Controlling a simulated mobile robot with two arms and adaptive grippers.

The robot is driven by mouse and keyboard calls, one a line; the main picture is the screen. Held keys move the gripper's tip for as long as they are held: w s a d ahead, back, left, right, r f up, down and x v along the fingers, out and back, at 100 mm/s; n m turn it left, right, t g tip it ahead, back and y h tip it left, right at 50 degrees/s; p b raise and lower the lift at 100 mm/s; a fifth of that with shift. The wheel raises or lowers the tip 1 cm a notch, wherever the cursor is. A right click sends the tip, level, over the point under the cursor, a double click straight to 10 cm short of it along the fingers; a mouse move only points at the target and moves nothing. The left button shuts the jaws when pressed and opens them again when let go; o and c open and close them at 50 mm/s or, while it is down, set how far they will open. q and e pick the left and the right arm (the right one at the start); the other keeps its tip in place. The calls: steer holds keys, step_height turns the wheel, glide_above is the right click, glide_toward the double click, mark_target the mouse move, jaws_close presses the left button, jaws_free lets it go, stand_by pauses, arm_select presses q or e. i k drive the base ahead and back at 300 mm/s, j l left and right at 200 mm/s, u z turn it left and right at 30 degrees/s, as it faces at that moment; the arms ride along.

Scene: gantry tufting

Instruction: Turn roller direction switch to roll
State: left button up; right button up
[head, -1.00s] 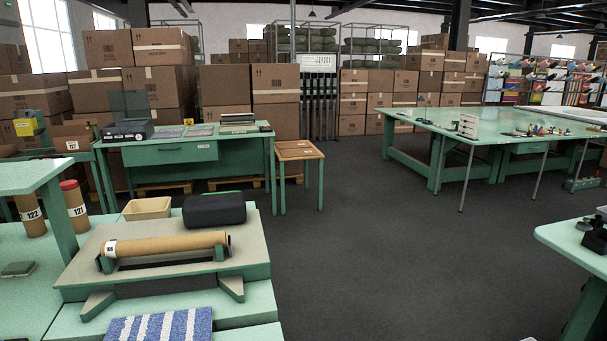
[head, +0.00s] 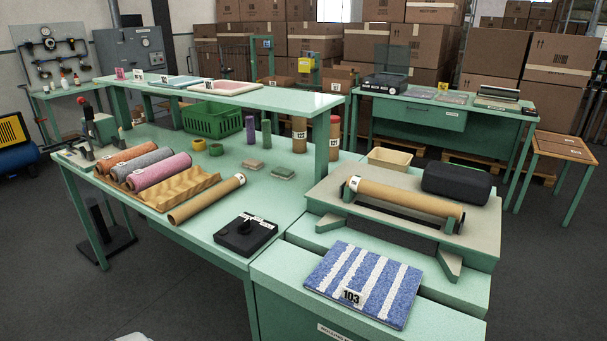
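A black box with a dark knob on top, which looks like the roller direction switch (head: 245,234), sits near the front edge of the green bench. Its white markings are too small to read. To its right, a cardboard tube (head: 405,198) lies in a dark cradle on the grey-topped rolling stand (head: 330,189). A blue and white striped rug sample (head: 364,284) tagged 103 lies flat in front of the stand. Neither gripper is identifiable in the head view.
A loose cardboard tube (head: 206,199) and several coloured rolls (head: 162,171) lie left of the switch. A raised shelf (head: 290,99) spans the bench behind it. A black case (head: 456,183) sits on the stand. Dark floor is open at front left.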

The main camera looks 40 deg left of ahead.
mark_target(244, 229)
steer(key=u, duration=1.8)
